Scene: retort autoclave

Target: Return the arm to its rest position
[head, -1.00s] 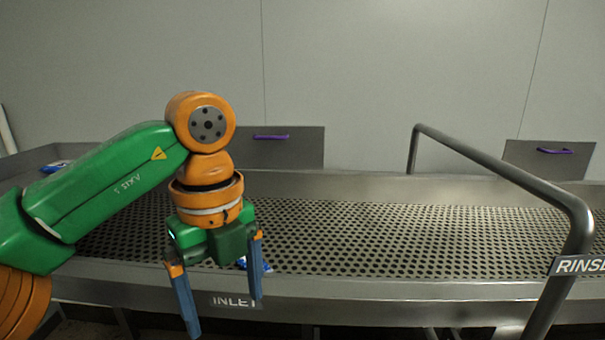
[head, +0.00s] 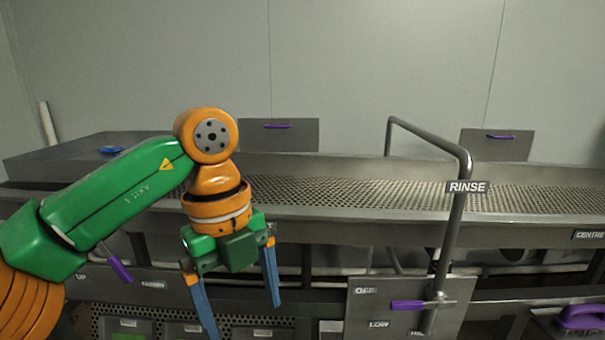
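My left arm comes in from the left in green and orange. Its gripper (head: 247,318) points down with two blue fingers spread apart, with nothing seen between them. It hangs in front of the perforated metal conveyor table (head: 375,187), apart from it as far as I can see. My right gripper is not in view.
A bent metal pipe with a RINSE sign (head: 467,187) rises at the right. A panel with a purple lever (head: 408,304) stands below it. Another purple handle (head: 119,268) is behind my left arm. A blue item (head: 111,149) lies at the far left.

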